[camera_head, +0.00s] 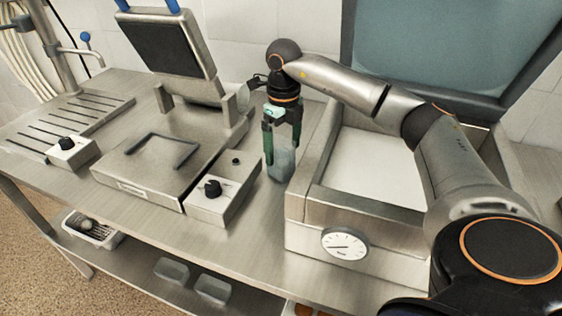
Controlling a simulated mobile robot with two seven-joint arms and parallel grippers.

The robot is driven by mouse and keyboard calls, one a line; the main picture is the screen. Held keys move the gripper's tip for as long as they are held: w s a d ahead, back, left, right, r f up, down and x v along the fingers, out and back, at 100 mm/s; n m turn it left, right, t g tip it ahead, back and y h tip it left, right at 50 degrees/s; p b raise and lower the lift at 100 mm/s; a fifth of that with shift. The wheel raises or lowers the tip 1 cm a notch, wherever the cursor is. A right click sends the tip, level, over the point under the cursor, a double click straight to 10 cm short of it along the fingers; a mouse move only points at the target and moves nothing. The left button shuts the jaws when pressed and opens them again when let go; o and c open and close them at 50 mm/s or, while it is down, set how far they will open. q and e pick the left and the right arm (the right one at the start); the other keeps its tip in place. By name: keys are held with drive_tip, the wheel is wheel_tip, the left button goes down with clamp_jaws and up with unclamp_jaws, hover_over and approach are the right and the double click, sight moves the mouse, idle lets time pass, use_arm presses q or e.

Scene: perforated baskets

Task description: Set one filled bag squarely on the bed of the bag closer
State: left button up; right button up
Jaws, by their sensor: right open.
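The bag closer stands on the steel counter at the left of centre, its dark padded lid (168,45) raised. Its flat bed (135,165) is bare except for a dark U-shaped bracket (160,150). A translucent grey upright item (283,165), perhaps a filled bag, stands on the counter right of the closer. My right gripper (281,150) points down over this item with its green fingers apart, one at each side of its upper part. Whether the fingers touch it I cannot tell. My left gripper is not in view.
A control box with a black knob (212,188) stands between the closer and the grey item. A steel tank with a dial (345,244) is close on the right. A slotted plate (75,110) lies at far left. A white perforated basket (93,229) and grey tubs (211,289) sit below.

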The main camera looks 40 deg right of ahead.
sight(281, 153)
drive_tip(key=f, duration=0.5)
drive_tip(key=shift+w+a, duration=0.1)
drive_tip(key=shift+w, duration=0.15)
drive_tip(key=shift+c, duration=0.2)
clamp_jaws()
idle(0.3)
